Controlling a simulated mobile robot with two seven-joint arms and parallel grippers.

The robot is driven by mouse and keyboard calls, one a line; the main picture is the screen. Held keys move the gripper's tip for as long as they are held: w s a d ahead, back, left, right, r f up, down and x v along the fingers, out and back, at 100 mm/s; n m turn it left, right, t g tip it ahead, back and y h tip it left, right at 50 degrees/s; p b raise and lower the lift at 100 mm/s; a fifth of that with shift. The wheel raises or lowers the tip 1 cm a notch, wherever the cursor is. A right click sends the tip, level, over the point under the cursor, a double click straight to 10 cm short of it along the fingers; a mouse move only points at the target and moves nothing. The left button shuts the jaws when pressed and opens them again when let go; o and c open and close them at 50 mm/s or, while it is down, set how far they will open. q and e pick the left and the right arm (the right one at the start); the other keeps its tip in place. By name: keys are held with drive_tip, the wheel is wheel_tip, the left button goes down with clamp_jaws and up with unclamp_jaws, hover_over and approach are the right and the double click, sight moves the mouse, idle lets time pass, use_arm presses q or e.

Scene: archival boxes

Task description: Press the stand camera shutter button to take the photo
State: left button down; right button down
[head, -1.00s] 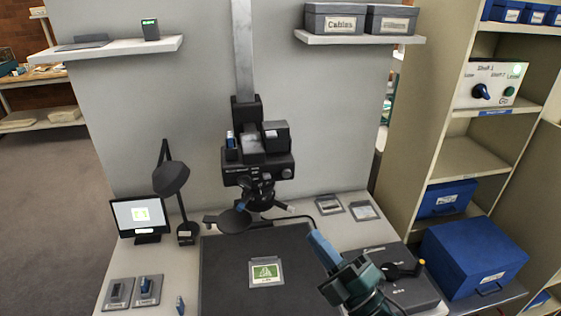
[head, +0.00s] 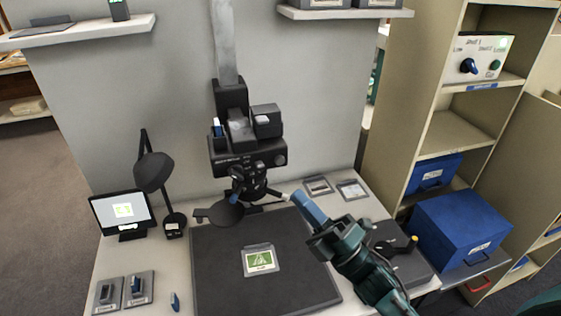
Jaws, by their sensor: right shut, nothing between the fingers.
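The black stand camera (head: 247,157) hangs on a grey column (head: 224,50) against the wall, above a dark baseboard (head: 215,285). A thin black cable or rod by its lens ends in a white tip (head: 286,197); I cannot tell if this tip is the shutter button. A small blue-and-white part (head: 217,127) sits on the camera's left side. My right gripper (head: 298,198) is shut and empty, its blue fingertips close beside the white tip; contact cannot be told. A card with a green picture (head: 260,260) lies on the baseboard. My left gripper is out of view.
A desk lamp (head: 153,170) and a small monitor (head: 122,212) stand left of the board. Two switch plates (head: 124,291) lie at front left. Shelves with blue boxes (head: 463,225) stand at right.

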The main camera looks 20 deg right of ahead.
drive_tip(key=b, duration=0.2)
approach(280, 160)
drive_tip(key=w+a+r, duration=0.1)
drive_tip(key=a+r, duration=0.3)
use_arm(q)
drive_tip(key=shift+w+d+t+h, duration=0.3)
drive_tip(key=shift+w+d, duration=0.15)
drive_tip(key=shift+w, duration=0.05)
use_arm(e)
drive_tip(key=shift+w+d, duration=0.1)
drive_tip(key=shift+w, duration=0.7)
drive_tip(key=shift+r, duration=0.1)
use_arm(q)
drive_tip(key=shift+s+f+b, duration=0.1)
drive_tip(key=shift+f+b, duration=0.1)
drive_tip(key=shift+b, duration=0.15)
use_arm(e)
drive_tip(key=shift+w, duration=0.1)
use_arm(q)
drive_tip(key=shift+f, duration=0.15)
use_arm(e)
drive_tip(key=shift+w, duration=0.3)
